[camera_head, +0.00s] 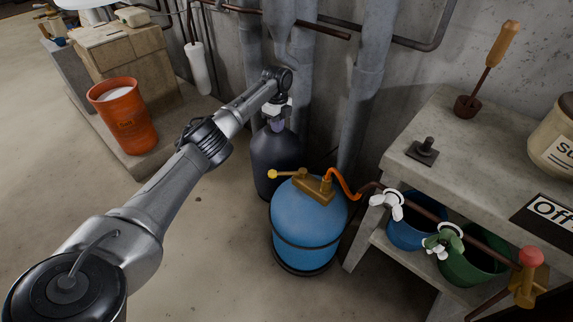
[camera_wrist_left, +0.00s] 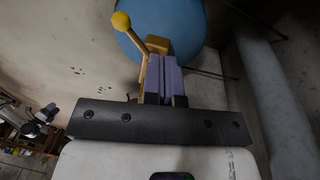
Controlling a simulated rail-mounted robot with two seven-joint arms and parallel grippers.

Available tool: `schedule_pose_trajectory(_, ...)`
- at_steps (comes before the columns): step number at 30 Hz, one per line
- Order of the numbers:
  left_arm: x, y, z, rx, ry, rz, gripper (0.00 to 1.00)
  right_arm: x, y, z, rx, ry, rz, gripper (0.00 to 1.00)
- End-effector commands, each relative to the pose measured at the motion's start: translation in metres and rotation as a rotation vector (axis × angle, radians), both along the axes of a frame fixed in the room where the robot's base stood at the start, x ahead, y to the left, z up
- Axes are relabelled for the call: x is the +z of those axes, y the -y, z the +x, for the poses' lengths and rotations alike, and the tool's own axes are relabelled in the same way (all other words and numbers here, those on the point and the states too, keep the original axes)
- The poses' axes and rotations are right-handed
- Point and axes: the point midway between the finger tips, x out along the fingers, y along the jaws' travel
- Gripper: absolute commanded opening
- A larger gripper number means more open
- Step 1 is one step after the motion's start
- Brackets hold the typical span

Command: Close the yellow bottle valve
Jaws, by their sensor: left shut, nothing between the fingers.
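The blue bottle (camera_head: 308,228) stands on the floor with a brass valve (camera_head: 314,186) on top. The valve's lever ends in a yellow ball (camera_head: 272,174) and points to the left; the ball also shows in the left wrist view (camera_wrist_left: 121,20). My left gripper (camera_head: 278,124) is behind the valve, in front of the dark bottle's top, with its fingers down. In the left wrist view its purple fingers (camera_wrist_left: 163,74) are together and empty, and overlap the brass valve body (camera_wrist_left: 157,45) in the picture. I cannot tell whether they touch it.
A dark bottle (camera_head: 277,158) stands behind the blue one. An orange hose (camera_head: 343,183) runs from the valve to a pipe with white valves (camera_head: 387,205) and a red-knobbed valve (camera_head: 530,258). A concrete bench (camera_head: 430,125) is right; an orange bucket (camera_head: 124,116) is left.

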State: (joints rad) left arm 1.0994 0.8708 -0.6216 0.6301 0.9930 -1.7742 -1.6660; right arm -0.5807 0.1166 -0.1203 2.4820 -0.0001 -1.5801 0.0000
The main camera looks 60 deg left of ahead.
Motion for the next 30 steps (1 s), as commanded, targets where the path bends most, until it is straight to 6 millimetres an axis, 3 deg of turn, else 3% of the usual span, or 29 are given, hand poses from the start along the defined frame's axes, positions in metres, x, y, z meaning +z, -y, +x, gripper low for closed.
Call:
schedule_pose_trajectory(6,0.001,0.011,-0.001,-0.465,0.064,-0.123,0.00,-0.001,0.002,0.000,0.003,-0.001,-0.006,0.64)
schedule_pose_trajectory(12,0.001,0.012,-0.003,-0.731,0.094,-0.153,0.00,-0.001,0.002,0.000,0.005,-0.001,-0.008,0.64)
schedule_pose_trajectory(20,-0.008,0.013,-0.004,-0.842,0.108,-0.162,0.00,-0.005,0.002,0.000,0.004,-0.002,-0.007,0.64)
schedule_pose_trajectory(30,-0.070,0.024,-0.011,-0.843,0.106,-0.163,0.00,-0.030,0.001,0.000,0.001,-0.002,-0.002,0.64)
